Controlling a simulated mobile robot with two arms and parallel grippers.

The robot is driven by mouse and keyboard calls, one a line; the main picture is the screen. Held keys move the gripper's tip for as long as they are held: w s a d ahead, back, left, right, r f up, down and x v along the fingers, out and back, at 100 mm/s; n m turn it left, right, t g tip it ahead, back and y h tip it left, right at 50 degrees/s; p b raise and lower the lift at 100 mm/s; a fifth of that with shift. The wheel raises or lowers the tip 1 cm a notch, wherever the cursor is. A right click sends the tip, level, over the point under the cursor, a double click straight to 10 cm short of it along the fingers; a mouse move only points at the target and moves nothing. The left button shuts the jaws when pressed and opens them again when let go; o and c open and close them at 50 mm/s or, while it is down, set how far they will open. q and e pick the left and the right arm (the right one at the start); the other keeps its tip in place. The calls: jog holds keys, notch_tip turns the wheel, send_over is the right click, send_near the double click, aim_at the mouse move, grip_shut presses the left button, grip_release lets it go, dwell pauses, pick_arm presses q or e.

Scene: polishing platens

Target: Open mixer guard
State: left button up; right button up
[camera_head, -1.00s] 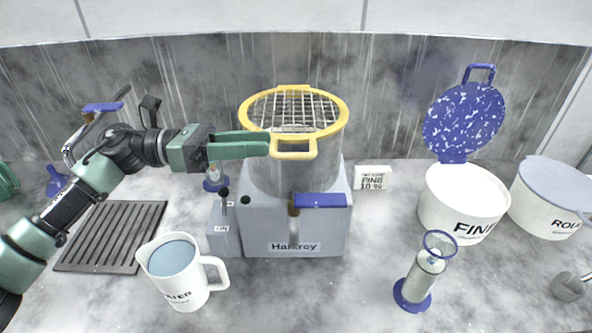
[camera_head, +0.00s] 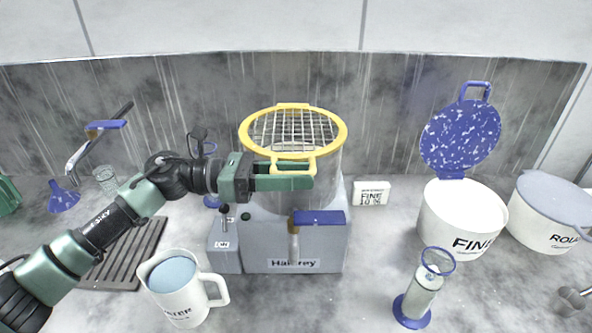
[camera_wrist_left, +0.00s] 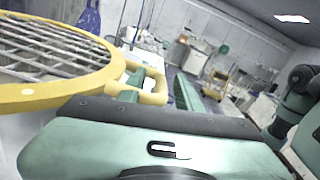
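The yellow-rimmed wire guard (camera_head: 340,130) lies down over the top of the grey mixer drum (camera_head: 325,190). Its yellow loop handle (camera_head: 277,160) points toward me at the front. The guard rim and mesh also show in the left wrist view (camera_wrist_left: 60,95). My left gripper (camera_head: 302,177) is at the handle, its green fingers partly covering the loop. In the left wrist view (camera_wrist_left: 162,88) its fingers are apart, one at the handle's opening and the other beyond the outer bar; firm contact cannot be told. My right gripper is not in view.
A white water jug (camera_head: 180,295) stands front left, beside the mixer base (camera_head: 300,245). A blue-lidded FINE pot (camera_head: 445,220), a grey-lidded pot (camera_head: 550,225) and a glass cylinder (camera_head: 420,295) stand right. A dark slatted mat (camera_head: 135,255) lies left.

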pick_arm(q)
grip_shut()
dwell(1.4)
